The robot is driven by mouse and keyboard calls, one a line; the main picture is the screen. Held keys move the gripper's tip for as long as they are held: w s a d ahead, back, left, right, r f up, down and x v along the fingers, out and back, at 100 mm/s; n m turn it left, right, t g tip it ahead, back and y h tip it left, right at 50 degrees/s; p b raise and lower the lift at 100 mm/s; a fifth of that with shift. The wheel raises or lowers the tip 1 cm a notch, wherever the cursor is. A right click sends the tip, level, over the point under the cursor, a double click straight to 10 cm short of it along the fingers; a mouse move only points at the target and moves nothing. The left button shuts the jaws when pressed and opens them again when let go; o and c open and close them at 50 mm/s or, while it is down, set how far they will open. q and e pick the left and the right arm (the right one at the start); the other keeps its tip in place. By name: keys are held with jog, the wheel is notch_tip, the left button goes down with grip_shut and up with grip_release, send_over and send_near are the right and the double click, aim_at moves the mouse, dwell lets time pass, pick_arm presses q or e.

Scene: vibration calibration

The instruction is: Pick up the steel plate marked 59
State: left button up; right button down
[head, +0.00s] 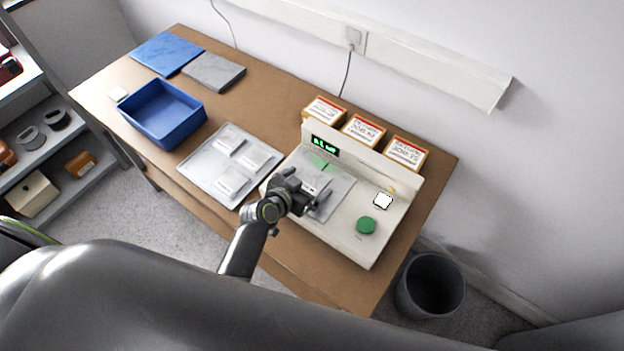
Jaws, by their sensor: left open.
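Several small light steel plates lie on a grey tray (205,160) in the head view: a back one (230,144), a right one (254,160) and a front one (232,181). Another small light plate (312,184) shows on the grey pad of the cream calibration device (345,240), right at my left gripper. I cannot read which plate is marked 59. My left gripper (312,197) is open, low over the grey pad, and partly covers that plate and pad. I cannot tell whether it touches the plate. My right gripper is not in view.
The device has a green-lit display (325,146) and a green button (366,226). Several labelled boxes (363,131) stand behind it. A blue bin (163,113) and flat blue (165,53) and grey (213,71) slabs are at left. A dark waste bin (431,285) stands right.

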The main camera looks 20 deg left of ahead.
pick_arm(q)
jog(key=shift+c, duration=0.5)
jog(key=c, duration=1.4)
jog(key=shift+w+r, duration=0.1)
jog(key=shift+r, duration=0.1)
